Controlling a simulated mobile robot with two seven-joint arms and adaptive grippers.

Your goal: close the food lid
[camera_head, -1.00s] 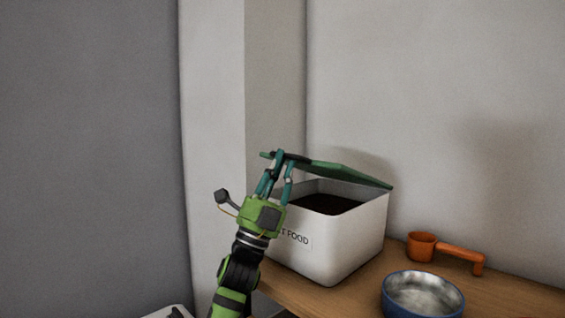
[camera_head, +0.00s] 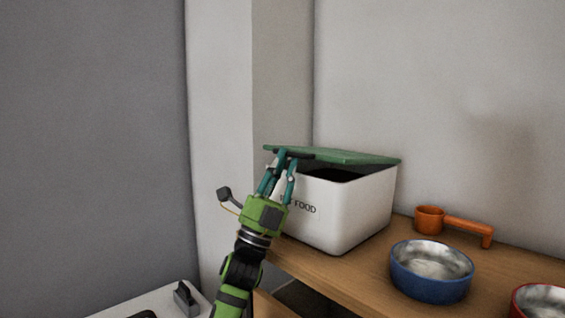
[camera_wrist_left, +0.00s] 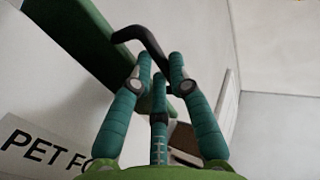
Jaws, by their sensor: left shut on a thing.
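The white food box (camera_head: 352,212) stands on a wooden counter, with "FOOD" lettering on its front. Its green lid (camera_head: 345,157) is tilted slightly above the rim, and a dark gap shows the inside. My left gripper (camera_head: 285,155) is at the left end of the lid, shut on the lid's dark handle. In the left wrist view the fingers (camera_wrist_left: 158,62) close around the black handle (camera_wrist_left: 146,40), and the green lid (camera_wrist_left: 78,38) runs off to the upper left. The box's white wall with "PET FO" shows at lower left there. My right gripper is out of view.
A blue metal bowl (camera_head: 430,285) stands on the wooden counter (camera_head: 345,277) in front of the box. An orange scoop (camera_head: 430,220) lies to the right, by the wall. A red-rimmed bowl (camera_head: 540,302) is at the lower right corner. Walls stand close behind and left.

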